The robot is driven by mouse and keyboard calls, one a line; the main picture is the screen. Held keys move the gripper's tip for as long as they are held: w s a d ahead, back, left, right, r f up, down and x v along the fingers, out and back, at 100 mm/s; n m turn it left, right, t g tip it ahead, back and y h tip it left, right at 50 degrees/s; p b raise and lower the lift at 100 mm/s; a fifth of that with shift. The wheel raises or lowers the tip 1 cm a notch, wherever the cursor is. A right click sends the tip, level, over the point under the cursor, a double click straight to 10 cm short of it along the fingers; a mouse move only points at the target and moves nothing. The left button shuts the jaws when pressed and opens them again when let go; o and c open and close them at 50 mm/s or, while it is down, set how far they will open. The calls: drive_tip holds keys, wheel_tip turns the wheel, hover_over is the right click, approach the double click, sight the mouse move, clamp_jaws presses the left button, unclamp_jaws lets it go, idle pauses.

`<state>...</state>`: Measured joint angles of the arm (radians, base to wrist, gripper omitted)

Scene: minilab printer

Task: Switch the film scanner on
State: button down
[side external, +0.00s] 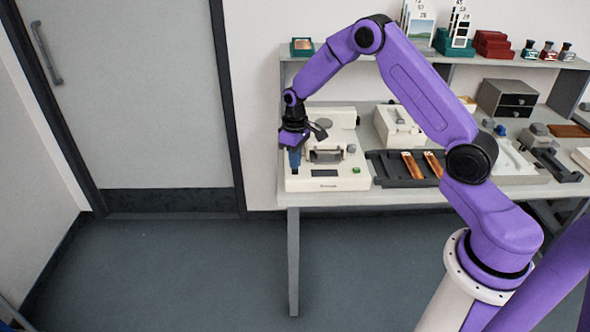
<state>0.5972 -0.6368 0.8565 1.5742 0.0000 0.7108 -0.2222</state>
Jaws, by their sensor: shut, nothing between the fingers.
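A cream-white machine (318,185) stands at the left end of the bench in the side external view; it looks like the film scanner, though its label is too small to read. My gripper (294,166) points down over the machine's left front part, shut and empty. I cannot tell whether the fingertips touch the machine. The gripper hides what is beneath it, and no power switch can be made out.
To the right are a black tray (397,178) with orange film strips, a second cream device (401,128) and a grey drawer box (507,98). A shelf (480,62) above holds small boxes, cards and bottles. The floor in front of the bench's left end is clear.

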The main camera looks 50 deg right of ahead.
sight(295, 171)
drive_tip(key=shift+f, duration=0.9)
idle(0.8)
drive_tip(key=shift+r, duration=3.5)
